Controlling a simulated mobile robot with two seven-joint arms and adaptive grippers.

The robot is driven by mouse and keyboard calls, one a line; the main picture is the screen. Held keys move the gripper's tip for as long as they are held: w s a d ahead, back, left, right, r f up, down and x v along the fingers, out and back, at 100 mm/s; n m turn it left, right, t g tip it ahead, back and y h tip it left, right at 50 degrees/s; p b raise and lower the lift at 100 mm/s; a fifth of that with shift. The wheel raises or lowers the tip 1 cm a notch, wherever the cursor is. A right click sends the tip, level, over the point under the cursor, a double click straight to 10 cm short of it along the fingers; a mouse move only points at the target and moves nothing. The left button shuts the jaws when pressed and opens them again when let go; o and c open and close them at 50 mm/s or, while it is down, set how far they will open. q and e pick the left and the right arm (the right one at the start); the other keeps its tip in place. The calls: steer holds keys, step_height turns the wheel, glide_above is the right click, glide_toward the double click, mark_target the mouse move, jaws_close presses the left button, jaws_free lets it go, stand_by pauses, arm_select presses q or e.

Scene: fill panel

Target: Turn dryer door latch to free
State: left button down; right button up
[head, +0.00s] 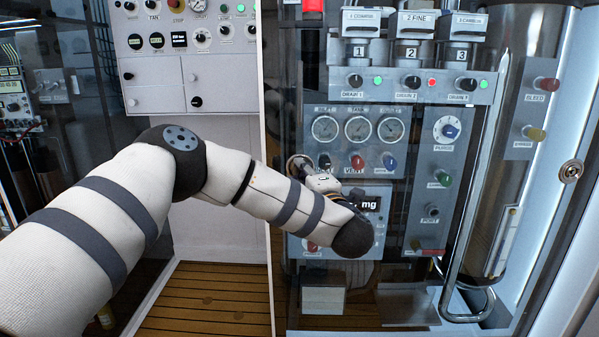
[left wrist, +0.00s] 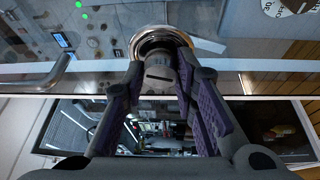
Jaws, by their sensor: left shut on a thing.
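The dryer door latch shows in the left wrist view as a round metal knob (left wrist: 160,75) in a bright ring. The ring also shows in the head view (head: 297,163) at the left edge of the clear door (head: 292,110), partly hidden by my wrist. My left gripper (left wrist: 160,85) is shut on the latch, with one purple-padded finger on each side of the knob. In the head view my left arm comes in from the left and hides most of the gripper. I cannot read the latch's turned position. My right gripper is not in view.
Behind the clear door is a panel with three gauges (head: 358,129), several knobs and a display (head: 364,199). A metal lock (head: 570,171) sits on the right frame. A curved metal pipe (head: 468,316) stands at the lower right. Slatted wooden floor (head: 205,300) shows below.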

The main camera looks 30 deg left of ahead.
arm_select(q)
steer(key=shift+r+n+g+h+p, duration=0.2)
steer(key=shift+n+g+h+p, duration=0.25)
steer(key=shift+n, duration=1.15)
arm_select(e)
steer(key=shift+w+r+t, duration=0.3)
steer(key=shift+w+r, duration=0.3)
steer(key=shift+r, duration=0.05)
arm_select(q)
steer(key=c, duration=1.3)
jaws_free()
steer(key=shift+f, duration=0.1)
steer(key=v, duration=1.2)
